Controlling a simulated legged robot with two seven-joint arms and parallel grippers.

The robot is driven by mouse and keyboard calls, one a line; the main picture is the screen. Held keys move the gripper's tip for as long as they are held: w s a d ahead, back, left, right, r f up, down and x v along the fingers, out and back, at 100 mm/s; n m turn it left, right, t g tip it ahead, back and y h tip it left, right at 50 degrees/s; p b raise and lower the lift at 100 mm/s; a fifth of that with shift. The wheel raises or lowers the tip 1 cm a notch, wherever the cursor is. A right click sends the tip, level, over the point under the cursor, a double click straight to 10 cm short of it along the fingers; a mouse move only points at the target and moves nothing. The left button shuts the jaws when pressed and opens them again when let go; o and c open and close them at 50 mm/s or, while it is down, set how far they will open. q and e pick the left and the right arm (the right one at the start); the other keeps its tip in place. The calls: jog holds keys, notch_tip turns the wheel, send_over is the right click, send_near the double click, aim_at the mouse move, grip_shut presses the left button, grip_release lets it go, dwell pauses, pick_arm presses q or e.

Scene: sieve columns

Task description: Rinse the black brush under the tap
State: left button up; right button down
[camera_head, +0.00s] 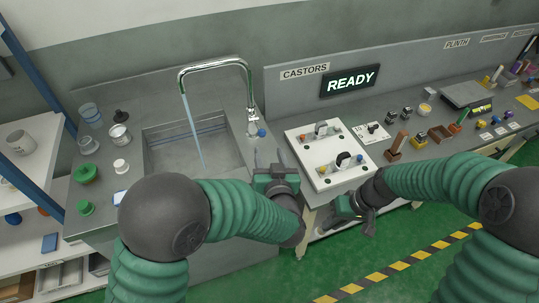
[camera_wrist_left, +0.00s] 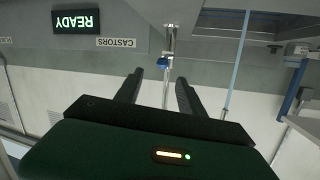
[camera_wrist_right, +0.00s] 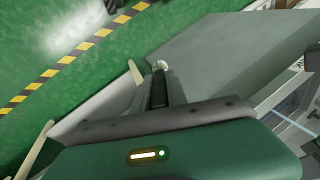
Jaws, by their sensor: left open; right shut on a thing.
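My right gripper (camera_wrist_right: 160,78) is shut on a narrow dark thing with a pale tip (camera_wrist_right: 160,66). It looks like the black brush, but the fingers hide most of it. In the head view, the right gripper (camera_head: 330,221) is low at the bench's front edge, to the right of the sink and apart from the water. My left gripper (camera_head: 270,160) is open and empty in front of the tap (camera_head: 251,100). Its parted fingers show in the left wrist view (camera_wrist_left: 160,80). A water stream (camera_head: 192,128) runs from the curved spout into the sink (camera_head: 155,142). A blue knob (camera_head: 261,132) sits at the tap's base.
A white panel with switches (camera_head: 308,162) lies right of the sink. Blocks and a scale (camera_head: 468,94) stand farther right. Jars and green lids (camera_head: 86,173) stand left of the sink. A sign reads READY (camera_head: 351,81). A striped line (camera_head: 400,264) crosses the green floor.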

pick_arm(q)
jog(key=shift+s, duration=0.25)
